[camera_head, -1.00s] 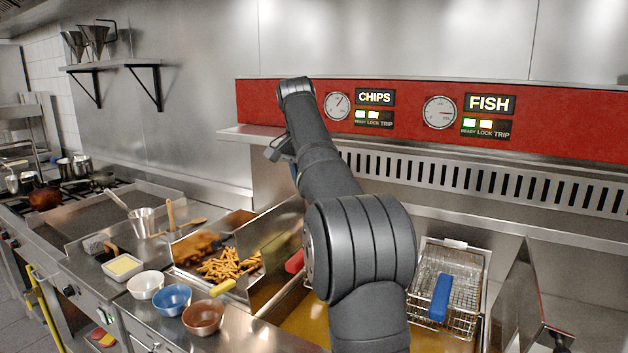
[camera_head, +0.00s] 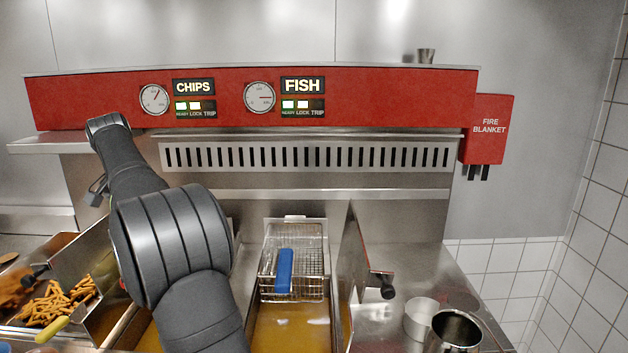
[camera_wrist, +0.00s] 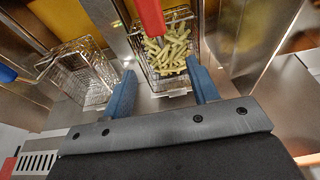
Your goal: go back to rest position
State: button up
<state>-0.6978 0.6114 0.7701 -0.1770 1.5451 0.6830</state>
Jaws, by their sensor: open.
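My gripper (camera_wrist: 163,92) shows in the wrist view with its two blue fingers spread apart and nothing between them. Beyond the fingertips is a wire basket of pale chips (camera_wrist: 170,68) with a red handle (camera_wrist: 151,17). In the head view my dark arm stands raised at the left in front of the fryer, and the gripper's fingers are not visible there. The arm hides part of the fryer's left side. I cannot tell the gap between fingertips and chip basket.
An empty wire basket with a blue handle (camera_head: 284,272) sits over the right-hand oil vat (camera_head: 290,330). Cooked chips (camera_head: 58,303) lie in a tray at far left. A steel panel (camera_head: 352,265) stands right of the vat. Metal pots (camera_head: 454,332) stand at lower right. A fire blanket box (camera_head: 489,130) hangs on the wall.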

jog(key=x, duration=0.8)
jog(key=shift+w+f, duration=0.1)
jog(key=shift+f, duration=0.2)
jog(key=shift+r, duration=0.3)
